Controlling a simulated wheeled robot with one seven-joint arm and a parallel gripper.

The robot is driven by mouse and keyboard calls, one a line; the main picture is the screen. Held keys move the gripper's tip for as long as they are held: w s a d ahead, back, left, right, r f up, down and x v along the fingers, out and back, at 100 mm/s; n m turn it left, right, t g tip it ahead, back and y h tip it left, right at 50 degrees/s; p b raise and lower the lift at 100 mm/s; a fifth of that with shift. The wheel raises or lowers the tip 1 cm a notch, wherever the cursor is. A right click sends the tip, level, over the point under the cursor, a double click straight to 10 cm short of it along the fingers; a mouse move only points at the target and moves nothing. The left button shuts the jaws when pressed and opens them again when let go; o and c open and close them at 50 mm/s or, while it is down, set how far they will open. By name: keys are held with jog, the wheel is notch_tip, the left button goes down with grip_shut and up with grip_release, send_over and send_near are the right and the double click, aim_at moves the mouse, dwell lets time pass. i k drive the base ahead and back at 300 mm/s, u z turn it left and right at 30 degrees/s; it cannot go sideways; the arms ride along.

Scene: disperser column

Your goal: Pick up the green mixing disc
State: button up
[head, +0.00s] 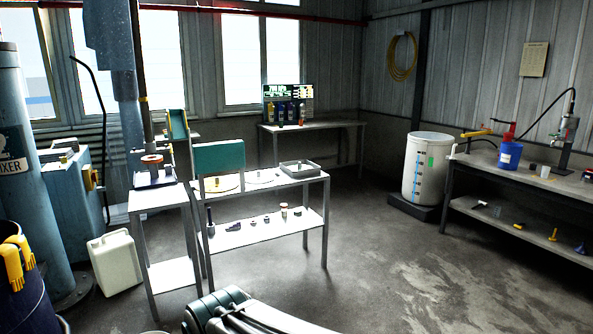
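I cannot make out a green mixing disc for sure in the head view. A flat teal-green panel (219,158) stands upright at the back-left part of the middle table (300,180); it looks rectangular rather than round. A smaller, narrow green panel (178,125) stands on the left, by the stand. Several small dark items lie on the middle table's lower shelf (235,237), too small to identify. Part of my arm shows at the bottom edge, in front of the tables. My gripper's fingers are not visible.
A grey tray (299,168) sits on the middle table. A white canister (116,263) and a dark bin (22,290) stand at left. The floor (400,270) between middle table and workbench is clear.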

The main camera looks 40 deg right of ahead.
aim_at(299, 166)
jog(key=z, duration=1.45)
jog(key=i, duration=4.05)
jog(key=u, duration=0.45)
jog(key=i, duration=1.1)
